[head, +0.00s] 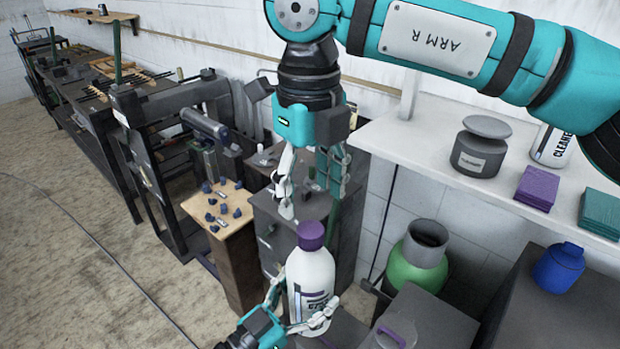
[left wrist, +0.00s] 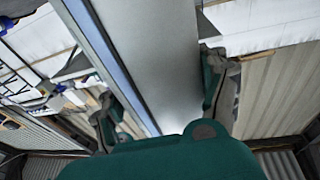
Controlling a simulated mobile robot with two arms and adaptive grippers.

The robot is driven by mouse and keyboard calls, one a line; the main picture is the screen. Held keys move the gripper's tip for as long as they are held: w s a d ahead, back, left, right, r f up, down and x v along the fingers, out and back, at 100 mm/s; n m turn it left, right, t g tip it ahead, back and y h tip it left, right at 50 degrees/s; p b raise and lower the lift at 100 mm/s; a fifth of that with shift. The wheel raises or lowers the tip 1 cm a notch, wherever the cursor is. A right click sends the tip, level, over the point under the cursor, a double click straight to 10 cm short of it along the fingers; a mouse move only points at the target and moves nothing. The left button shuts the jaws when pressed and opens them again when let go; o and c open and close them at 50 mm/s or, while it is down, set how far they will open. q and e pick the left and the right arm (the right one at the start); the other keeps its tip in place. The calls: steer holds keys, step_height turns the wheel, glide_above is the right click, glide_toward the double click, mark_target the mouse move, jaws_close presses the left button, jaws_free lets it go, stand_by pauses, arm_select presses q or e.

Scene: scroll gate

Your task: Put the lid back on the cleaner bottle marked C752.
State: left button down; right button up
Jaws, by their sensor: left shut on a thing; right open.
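A white bottle (head: 311,272) with a dark label stands upright at the lower middle of the head view; its label is too small to read. A purple lid (head: 311,235) sits on top of it; I cannot tell whether it is tightened. My left gripper (head: 300,306) is shut on the bottle's body from the lower left. In the left wrist view the bottle's pale side (left wrist: 150,60) lies between the fingers. My right gripper (head: 312,202) is open, pointing down just above the lid, its fingers apart and empty.
A white shelf (head: 400,135) at right holds a grey jar (head: 479,147), another cleaner bottle (head: 551,147), a purple stack (head: 537,187) and a teal stack (head: 599,213). Below are a green container (head: 415,262) and a blue jar (head: 558,267). A small wooden table (head: 232,232) holds several dark pieces.

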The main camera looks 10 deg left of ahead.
mark_target(310, 228)
steer(key=n, duration=0.4)
steer(key=shift+r+n, duration=0.25)
steer(key=shift+n, duration=0.05)
steer(key=n, duration=0.6)
steer(key=shift+r, duration=0.3)
steer(key=shift+f, duration=4)
jaws_close()
steer(key=shift+m, duration=0.4)
steer(key=shift+o, duration=0.8)
jaws_free()
